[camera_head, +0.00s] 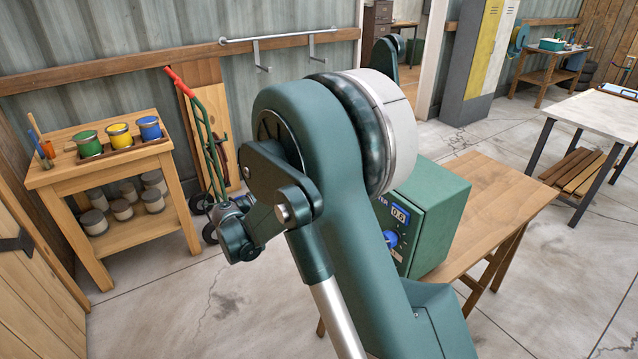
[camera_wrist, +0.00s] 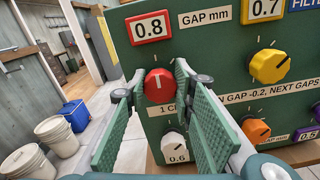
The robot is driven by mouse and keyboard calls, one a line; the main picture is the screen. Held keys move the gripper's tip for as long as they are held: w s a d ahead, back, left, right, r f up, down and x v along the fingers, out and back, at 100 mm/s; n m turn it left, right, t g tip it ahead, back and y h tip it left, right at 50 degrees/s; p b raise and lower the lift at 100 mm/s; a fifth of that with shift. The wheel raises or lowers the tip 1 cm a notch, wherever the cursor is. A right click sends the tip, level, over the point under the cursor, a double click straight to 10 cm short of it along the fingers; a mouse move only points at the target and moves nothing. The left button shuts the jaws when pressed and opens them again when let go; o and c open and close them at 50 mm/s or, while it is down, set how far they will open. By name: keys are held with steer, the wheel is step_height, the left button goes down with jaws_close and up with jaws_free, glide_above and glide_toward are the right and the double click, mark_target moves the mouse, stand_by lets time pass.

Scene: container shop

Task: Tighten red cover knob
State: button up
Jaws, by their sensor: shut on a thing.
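The red knob (camera_wrist: 158,86) sits on the front panel of a green box (camera_wrist: 220,52) in the wrist view, with a white pointer mark on its face. A red-framed display above it (camera_wrist: 148,28) reads 0.8. My gripper (camera_wrist: 161,76) is shut on the red knob, with one green ribbed finger at its left side and one at its right. In the head view the green box (camera_head: 441,212) stands on a wooden table (camera_head: 505,200), partly behind my arm. The red knob and my gripper are hidden there.
A yellow knob (camera_wrist: 270,66) is to the right under a 0.7 display. A white knob (camera_wrist: 174,144) with a 0.6 label is just below, between my fingers. An orange knob (camera_wrist: 256,131) is at lower right. White buckets (camera_wrist: 57,134) stand on the floor at left.

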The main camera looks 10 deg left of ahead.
steer(key=shift+m, duration=0.3)
steer(key=m, duration=0.4)
steer(key=shift+s+m, duration=0.1)
steer(key=shift+m, duration=0.2)
steer(key=m, duration=0.5)
steer(key=shift+f, duration=0.15)
steer(key=m, duration=0.7)
steer(key=shift+d+f, duration=0.1)
steer(key=o, duration=0.9)
steer(key=shift+s, duration=0.1)
steer(key=shift+v, duration=6)
